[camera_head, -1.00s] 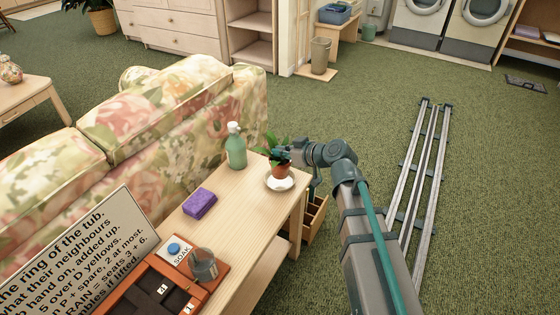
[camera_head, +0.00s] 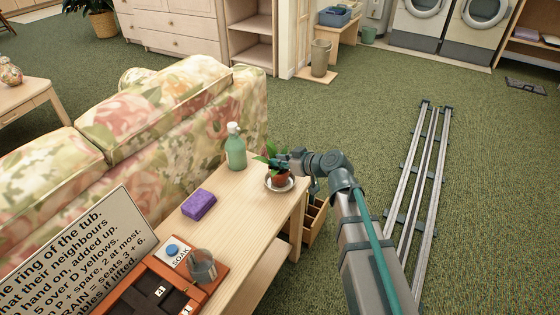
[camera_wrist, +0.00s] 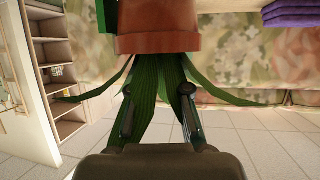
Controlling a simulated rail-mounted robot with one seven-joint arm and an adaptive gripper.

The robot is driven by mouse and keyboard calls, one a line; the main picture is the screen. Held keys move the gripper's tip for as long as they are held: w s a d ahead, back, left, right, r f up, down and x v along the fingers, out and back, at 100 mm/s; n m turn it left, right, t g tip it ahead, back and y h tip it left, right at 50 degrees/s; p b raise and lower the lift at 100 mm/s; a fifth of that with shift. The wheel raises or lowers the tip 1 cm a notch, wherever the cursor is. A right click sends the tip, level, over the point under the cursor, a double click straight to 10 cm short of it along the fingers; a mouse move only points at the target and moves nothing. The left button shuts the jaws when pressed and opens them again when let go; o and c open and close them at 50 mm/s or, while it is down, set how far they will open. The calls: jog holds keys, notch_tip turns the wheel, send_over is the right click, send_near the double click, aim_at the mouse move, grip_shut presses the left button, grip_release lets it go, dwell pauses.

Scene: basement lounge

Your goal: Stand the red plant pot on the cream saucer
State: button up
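The red plant pot (camera_head: 278,178), with green leaves, is upright over the cream saucer (camera_head: 269,187) near the table's far right corner. The saucer's rim shows around the pot's base; I cannot tell whether the base rests on it. My gripper (camera_head: 286,163) reaches in from the right at leaf height. In the wrist view, the picture is upside down, with the pot (camera_wrist: 158,43) at the top. The saucer is not visible there.
On the wooden table (camera_head: 235,198) stand a green bottle (camera_head: 235,152) and a purple sponge (camera_head: 199,204). A glass (camera_head: 201,266) and a puzzle box (camera_head: 155,292) are nearer the front. A floral sofa (camera_head: 160,120) lies along the left side.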

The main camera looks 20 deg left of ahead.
jog(key=shift+o, duration=0.6)
jog(key=shift+r, duration=0.1)
jog(key=shift+d+r, duration=0.15)
jog(key=p+v, duration=0.1)
jog(key=v, duration=1)
jog(key=shift+s+d+p, duration=0.15)
jog(key=shift+d+p, duration=0.15)
jog(key=shift+p, duration=0.05)
jog(key=shift+r, duration=0.1)
